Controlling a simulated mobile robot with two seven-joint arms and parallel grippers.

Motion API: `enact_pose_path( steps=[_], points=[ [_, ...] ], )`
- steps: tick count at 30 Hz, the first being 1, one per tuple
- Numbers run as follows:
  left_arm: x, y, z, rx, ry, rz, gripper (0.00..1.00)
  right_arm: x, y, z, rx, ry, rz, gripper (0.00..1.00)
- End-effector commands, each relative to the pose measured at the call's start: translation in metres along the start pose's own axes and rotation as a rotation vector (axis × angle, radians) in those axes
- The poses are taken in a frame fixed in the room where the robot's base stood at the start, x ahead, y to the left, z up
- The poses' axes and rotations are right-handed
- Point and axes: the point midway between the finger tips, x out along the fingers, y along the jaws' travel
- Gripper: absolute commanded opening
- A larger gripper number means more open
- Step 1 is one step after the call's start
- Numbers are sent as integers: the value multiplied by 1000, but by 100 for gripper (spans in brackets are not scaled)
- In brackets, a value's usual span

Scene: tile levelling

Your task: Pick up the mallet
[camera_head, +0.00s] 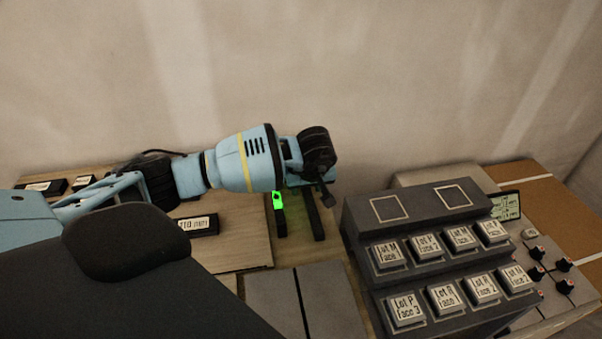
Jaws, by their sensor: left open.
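I cannot make out a mallet in the head view; it may be hidden behind my arm or out of the picture. My left gripper (302,214) is beyond the light blue forearm, over the board near the wall. Two dark parallel bars below the wrist look like its fingers, apart with nothing visible between them. A bright green lit patch (278,201) shows at the left bar; I cannot tell what it belongs to. My right gripper is not in view.
A dark stepped rack (375,223) with several labelled tiles stands right of the gripper. Grey tiles (285,298) lie in front. A black labelled block (196,225) lies left, under my arm.

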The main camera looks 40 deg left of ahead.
Motion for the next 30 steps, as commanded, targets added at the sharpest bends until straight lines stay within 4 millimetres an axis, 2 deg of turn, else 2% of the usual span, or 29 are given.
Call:
enact_pose_path(
  steps=[14,25,30],
  points=[
    [3,0,1,-1,0,0,45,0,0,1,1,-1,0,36],
    [3,0,1,-1,0,0,0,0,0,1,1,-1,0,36],
    [3,0,1,-1,0,0,0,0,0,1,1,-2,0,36]
  ],
)
